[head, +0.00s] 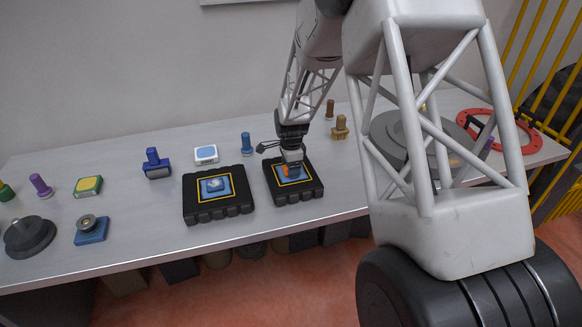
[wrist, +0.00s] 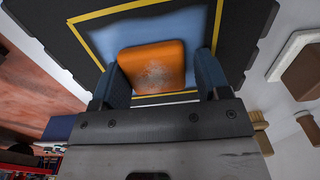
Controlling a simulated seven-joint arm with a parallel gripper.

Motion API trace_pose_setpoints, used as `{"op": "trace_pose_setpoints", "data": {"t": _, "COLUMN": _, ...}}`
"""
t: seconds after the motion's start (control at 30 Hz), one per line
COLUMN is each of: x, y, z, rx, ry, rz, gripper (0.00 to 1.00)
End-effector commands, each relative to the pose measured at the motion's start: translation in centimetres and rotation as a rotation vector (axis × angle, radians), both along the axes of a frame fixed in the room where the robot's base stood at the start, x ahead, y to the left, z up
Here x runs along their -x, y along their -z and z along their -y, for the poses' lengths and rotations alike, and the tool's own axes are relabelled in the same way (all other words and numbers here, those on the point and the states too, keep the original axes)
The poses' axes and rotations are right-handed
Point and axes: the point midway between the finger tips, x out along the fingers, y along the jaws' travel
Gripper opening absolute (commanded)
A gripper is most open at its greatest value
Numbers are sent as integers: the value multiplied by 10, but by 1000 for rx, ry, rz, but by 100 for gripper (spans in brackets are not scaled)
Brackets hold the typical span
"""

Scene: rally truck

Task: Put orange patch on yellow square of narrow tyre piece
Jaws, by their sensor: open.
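The narrow tyre piece (head: 312,194) is a black treaded block on the table, with a yellow square outline around a light blue area on top. It fills the upper part of the wrist view (wrist: 255,30). The orange patch (wrist: 152,66) is within the yellow outline, near the side closest to my gripper. It shows small in the head view (head: 285,171), partly hidden by my gripper (head: 291,164). My gripper's blue fingers (wrist: 160,82) are open, one on each side of the patch. Whether the patch lies fully flat cannot be told.
A wider tyre piece (head: 218,209) with a yellow square sits just left. A blue-topped white block (head: 206,154), a blue peg (head: 246,144) and brown pegs (head: 340,127) stand behind. A grey disc (head: 390,135) lies right. The table's front edge is close.

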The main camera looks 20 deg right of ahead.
Motion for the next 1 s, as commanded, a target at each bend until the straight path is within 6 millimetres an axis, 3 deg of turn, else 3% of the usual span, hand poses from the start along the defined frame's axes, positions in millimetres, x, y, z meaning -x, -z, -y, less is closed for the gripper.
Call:
{"op": "trace_pose_setpoints", "data": {"t": 0.03, "x": 11, "y": 17, "z": -1, "rx": -2, "ry": 0, "rz": -30, "gripper": 84}}
{"op": "trace_pose_setpoints", "data": {"t": 0.47, "x": 11, "y": 8, "z": 0, "rx": -2, "ry": 0, "rz": -29, "gripper": 81}}
{"op": "trace_pose_setpoints", "data": {"t": 0.67, "x": 8, "y": -17, "z": 0, "rx": -2, "ry": 0, "rz": -21, "gripper": 84}}
{"op": "trace_pose_setpoints", "data": {"t": 1.0, "x": 6, "y": -77, "z": 0, "rx": -1, "ry": 0, "rz": -13, "gripper": 84}}
